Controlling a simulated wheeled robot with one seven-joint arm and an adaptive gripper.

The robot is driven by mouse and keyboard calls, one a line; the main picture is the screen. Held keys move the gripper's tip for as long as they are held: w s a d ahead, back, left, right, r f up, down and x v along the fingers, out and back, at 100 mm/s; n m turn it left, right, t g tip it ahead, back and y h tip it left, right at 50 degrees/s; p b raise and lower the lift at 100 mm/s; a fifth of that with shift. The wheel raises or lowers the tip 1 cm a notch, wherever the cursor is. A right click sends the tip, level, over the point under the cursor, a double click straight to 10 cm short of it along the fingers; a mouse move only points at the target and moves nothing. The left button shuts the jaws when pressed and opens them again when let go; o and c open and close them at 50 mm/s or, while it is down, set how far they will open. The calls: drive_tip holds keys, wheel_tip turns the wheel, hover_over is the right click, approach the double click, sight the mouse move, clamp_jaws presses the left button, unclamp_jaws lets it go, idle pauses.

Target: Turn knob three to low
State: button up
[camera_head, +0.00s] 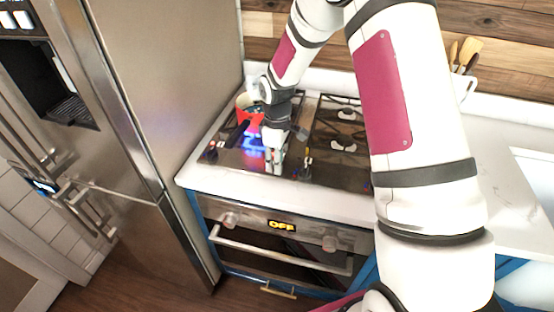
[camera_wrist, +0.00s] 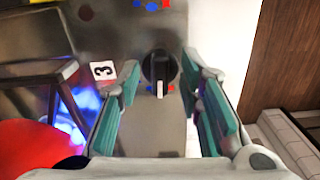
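Knob three (camera_wrist: 159,68) is a round black knob with a white pointer, beside a white label marked 3 (camera_wrist: 103,71) in the wrist view. Its pointer aims toward the bottom of that picture, with small red and blue marks around the knob. My gripper (camera_wrist: 160,78) is open, its teal-padded fingers on either side of the knob with visible gaps. In the head view my gripper (camera_head: 274,162) is low over the front left of the cooktop and hides the knob.
A blue burner glow (camera_head: 252,142) is just left of my gripper, by a red pan (camera_head: 249,118). Another cooktop knob (camera_head: 308,161) is to the right. The steel fridge (camera_head: 150,90) stands close on the left. The oven display (camera_head: 282,226) reads OFF.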

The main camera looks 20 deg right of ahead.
clamp_jaws()
drive_tip(key=m+b, duration=0.1)
drive_tip(key=m, duration=0.4)
drive_tip(key=shift+s+a+m, duration=0.1)
drive_tip(key=shift+a+m, duration=0.05)
drive_tip(key=shift+m, duration=2.15)
unclamp_jaws()
